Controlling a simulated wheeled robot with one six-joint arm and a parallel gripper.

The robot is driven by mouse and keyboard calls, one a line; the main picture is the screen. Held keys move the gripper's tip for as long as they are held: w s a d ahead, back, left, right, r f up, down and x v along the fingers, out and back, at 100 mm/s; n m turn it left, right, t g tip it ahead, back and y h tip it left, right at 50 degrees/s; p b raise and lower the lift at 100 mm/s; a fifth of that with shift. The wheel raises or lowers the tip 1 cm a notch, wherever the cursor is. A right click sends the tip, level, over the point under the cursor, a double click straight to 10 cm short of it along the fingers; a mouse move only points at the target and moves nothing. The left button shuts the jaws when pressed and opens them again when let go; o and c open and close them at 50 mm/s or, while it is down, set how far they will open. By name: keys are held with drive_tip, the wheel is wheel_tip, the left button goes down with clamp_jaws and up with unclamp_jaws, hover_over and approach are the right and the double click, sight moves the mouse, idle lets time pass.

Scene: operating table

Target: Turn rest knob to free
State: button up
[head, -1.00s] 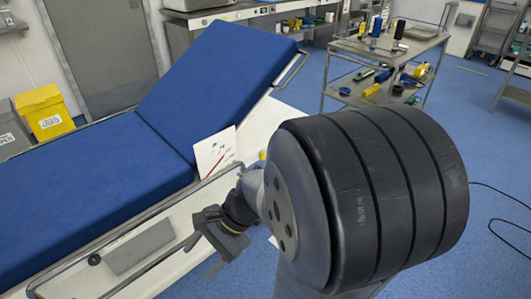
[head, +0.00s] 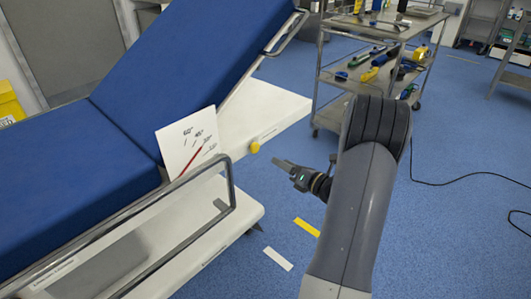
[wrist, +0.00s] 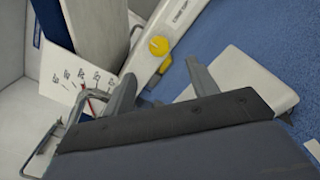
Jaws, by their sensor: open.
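The rest knob (head: 255,147) is a small round yellow knob on the side of the table's white frame, below the raised blue backrest (head: 190,65). It also shows in the wrist view (wrist: 159,46), beyond the fingers, with a mark on its face that is too small to read. My gripper (head: 277,162) is just right of the knob in the head view, apart from it. In the wrist view its two fingers (wrist: 160,82) are spread with nothing between them. A white angle card (head: 187,142) with a red pointer stands beside the backrest hinge.
A metal side rail (head: 232,185) runs along the table's near side, left of my gripper. A trolley (head: 375,85) with tools stands at the back right. A cable lies on the blue floor at right. Open floor lies around my gripper.

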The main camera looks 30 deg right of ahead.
sight(257, 148)
drive_tip(key=b+x, duration=0.2)
drive_tip(key=x, duration=0.8)
drive_tip(key=shift+w+a, duration=0.1)
drive_tip(key=shift+a, duration=0.1)
drive_tip(key=shift+c, duration=0.2)
drive_tip(key=c, duration=0.9)
